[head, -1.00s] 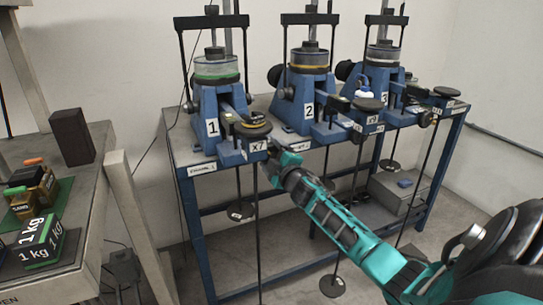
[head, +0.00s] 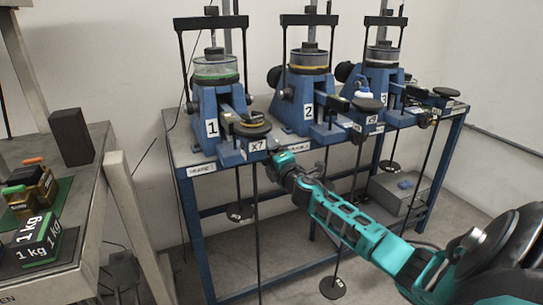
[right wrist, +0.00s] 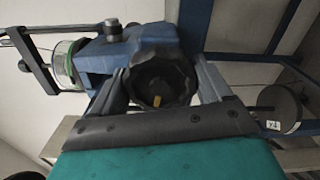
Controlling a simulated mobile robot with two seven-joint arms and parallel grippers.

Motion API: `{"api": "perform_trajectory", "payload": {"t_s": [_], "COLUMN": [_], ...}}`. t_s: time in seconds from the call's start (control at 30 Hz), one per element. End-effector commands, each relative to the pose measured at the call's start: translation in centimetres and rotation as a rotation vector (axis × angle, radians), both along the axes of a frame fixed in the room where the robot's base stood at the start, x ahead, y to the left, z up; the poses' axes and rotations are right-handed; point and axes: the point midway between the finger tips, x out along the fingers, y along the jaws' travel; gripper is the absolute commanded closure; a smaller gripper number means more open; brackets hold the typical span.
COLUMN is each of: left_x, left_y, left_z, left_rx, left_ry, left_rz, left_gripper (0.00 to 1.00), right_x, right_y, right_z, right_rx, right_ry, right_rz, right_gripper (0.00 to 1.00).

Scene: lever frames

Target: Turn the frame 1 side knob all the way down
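Frame 1 (head: 208,128) is the blue lever frame at the left of the bench, marked with a white 1. Its side knob (right wrist: 160,80) is a dark, lobed wheel with a small yellow mark, seen in the right wrist view. My right gripper (head: 273,149) is beside frame 1, near the X7 label. In the right wrist view its two grey fingers (right wrist: 162,84) lie either side of the knob, very close to its rim. I cannot tell whether they press on it. In the head view the gripper hides the knob. My left gripper is not in view.
Frames 2 (head: 308,112) and 3 (head: 384,95) stand to the right on the same bench. Hanging rods and discs (head: 333,288) reach below the bench. A side table (head: 75,220) with weights (head: 40,230) is at the left. Open floor lies before the bench.

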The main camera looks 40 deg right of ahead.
Motion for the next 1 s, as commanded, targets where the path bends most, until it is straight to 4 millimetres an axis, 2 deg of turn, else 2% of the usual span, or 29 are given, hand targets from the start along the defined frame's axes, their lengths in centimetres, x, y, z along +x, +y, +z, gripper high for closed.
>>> {"api": "perform_trajectory", "payload": {"t_s": [0.03, 0.2, 0.47, 0.8, 1.0], "left_x": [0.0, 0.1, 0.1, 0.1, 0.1], "left_y": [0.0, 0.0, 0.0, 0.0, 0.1], "left_z": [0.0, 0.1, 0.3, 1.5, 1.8], "left_rx": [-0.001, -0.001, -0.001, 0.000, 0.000], "left_ry": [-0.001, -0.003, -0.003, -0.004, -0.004], "left_rz": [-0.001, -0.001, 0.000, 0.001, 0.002], "left_gripper": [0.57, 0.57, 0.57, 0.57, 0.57], "right_x": [0.1, 0.1, -0.3, -4.0, -5.6], "right_y": [0.0, 0.0, 0.1, 1.3, 1.8], "right_z": [0.4, 0.3, 0.2, 0.2, 0.1], "right_rx": [0.011, 0.017, 0.020, 0.022, 0.021], "right_ry": [-0.011, -0.011, -0.009, -0.007, -0.008], "right_rz": [0.000, 0.000, 0.000, 0.001, 0.000], "right_gripper": [0.18, 0.04, 0.04, 0.04, 0.04]}}
